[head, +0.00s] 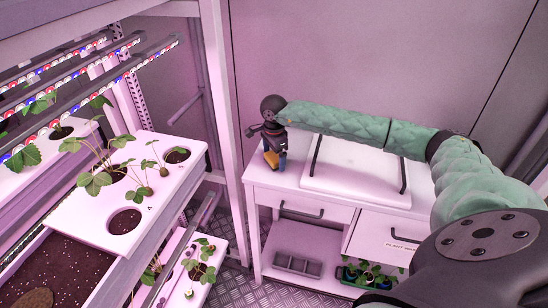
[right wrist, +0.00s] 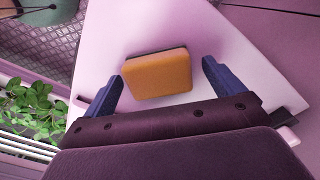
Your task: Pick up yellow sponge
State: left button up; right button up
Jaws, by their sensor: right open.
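The yellow sponge (right wrist: 156,75) lies on the white cabinet top in the right wrist view. It looks orange-yellow with a dark layer along its far edge. My right gripper (right wrist: 163,82) is open, with one blue finger to each side of the sponge and gaps between. In the head view the sponge (head: 271,158) is a small patch at the left end of the cabinet top, partly hidden by my right gripper (head: 274,159) above it. Whether the fingers reach down to its height is unclear. My left gripper is not in view.
The white cabinet (head: 262,182) has a lidded box (head: 355,168) with dark handles on top, right of the gripper. A rack with strawberry plants in a white tray (head: 174,190) stands at the left. A planter (head: 368,275) sits below the cabinet top.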

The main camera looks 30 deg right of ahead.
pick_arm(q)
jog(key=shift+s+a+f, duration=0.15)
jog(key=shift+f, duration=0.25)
pick_arm(e)
jog(key=shift+f, duration=0.35)
jog(key=shift+c, duration=0.4)
jog(key=c, duration=1)
jog(key=shift+c, duration=0.2)
jog(key=shift+r, duration=0.1)
jog(key=shift+r, duration=0.2)
notch_tip(320, 180, up, 3)
jog(key=shift+f+b, duration=0.2)
jog(key=shift+b, duration=0.95)
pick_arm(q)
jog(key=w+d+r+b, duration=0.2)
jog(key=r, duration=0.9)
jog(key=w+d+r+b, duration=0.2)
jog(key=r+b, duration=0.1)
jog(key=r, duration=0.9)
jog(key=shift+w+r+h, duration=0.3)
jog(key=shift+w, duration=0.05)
pick_arm(e)
jog(key=s+d+r, duration=0.8)
jog(key=shift+s+d, duration=0.15)
